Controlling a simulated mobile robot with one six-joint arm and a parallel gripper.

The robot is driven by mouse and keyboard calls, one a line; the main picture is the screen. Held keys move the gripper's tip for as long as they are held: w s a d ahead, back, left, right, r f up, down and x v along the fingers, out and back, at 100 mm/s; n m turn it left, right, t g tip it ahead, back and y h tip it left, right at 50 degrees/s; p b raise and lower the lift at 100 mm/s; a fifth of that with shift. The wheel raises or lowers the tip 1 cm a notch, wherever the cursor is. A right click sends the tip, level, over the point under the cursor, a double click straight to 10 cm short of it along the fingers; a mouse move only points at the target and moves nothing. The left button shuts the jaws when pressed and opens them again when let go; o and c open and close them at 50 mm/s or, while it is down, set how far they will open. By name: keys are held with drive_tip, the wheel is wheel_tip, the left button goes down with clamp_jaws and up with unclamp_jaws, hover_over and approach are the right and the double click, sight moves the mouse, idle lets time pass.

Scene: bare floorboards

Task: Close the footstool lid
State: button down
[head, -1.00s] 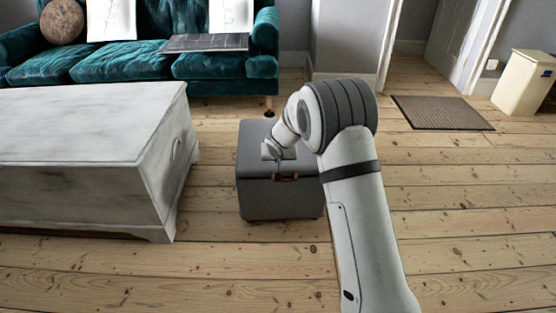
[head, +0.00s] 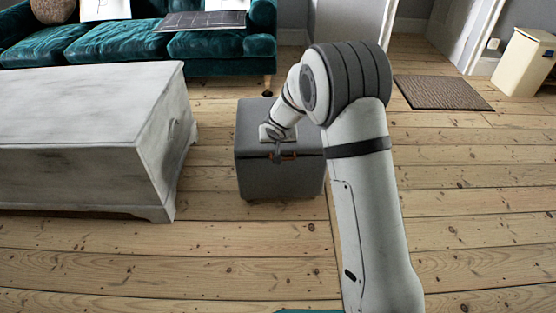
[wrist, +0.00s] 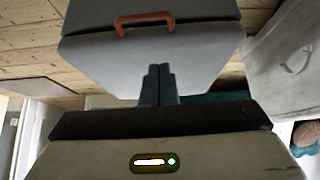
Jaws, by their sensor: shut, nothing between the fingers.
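The grey footstool (head: 255,180) stands on the floorboards. Its lid (head: 250,118) looks flat and down on the box in the head view; any thin gap is too small to tell. The lid's grey top (wrist: 100,60) fills the upper middle of the wrist view. An orange-brown handle (wrist: 145,19) is at the lid's front edge; it also shows in the head view (head: 290,156), partly behind my gripper. My gripper (wrist: 160,69) is shut and empty, with its fingertips over the lid near the handle side. I cannot tell whether they touch the lid.
A whitish wooden chest (head: 85,135) stands close to the left of the footstool. A teal sofa (head: 130,45) is behind. A brown doormat (head: 443,92) and a cream bin (head: 525,62) are at the right. The floor in front is clear.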

drive_tip(key=s+f, duration=0.3)
drive_tip(key=s, duration=0.2)
drive_tip(key=shift+s+d, duration=0.2)
drive_tip(key=shift+d, duration=0.05)
idle(0.4)
drive_tip(key=s+d+r+m+h+p, duration=0.1)
drive_tip(key=s+d+r+p, duration=0.35)
drive_tip(key=r, duration=0.75)
drive_tip(key=s+d+r+h+p, duration=0.2)
drive_tip(key=d+r+p, duration=0.4)
drive_tip(key=r+p, duration=0.4)
drive_tip(key=s+d+r+m+h+p, duration=0.1)
drive_tip(key=s+d+r+p, duration=0.35)
drive_tip(key=r, duration=0.85)
drive_tip(key=s+d+r+n+g+y+p, duration=0.1)
drive_tip(key=s+d+r+g+y+p, duration=0.1)
drive_tip(key=s+r+p, duration=1.9)
wheel_tip(320, 180, up, 4)
drive_tip(key=shift+s+d+f+g+y, duration=0.25)
drive_tip(key=shift+s+g+y, duration=0.55)
drive_tip(key=shift+g, duration=0.4)
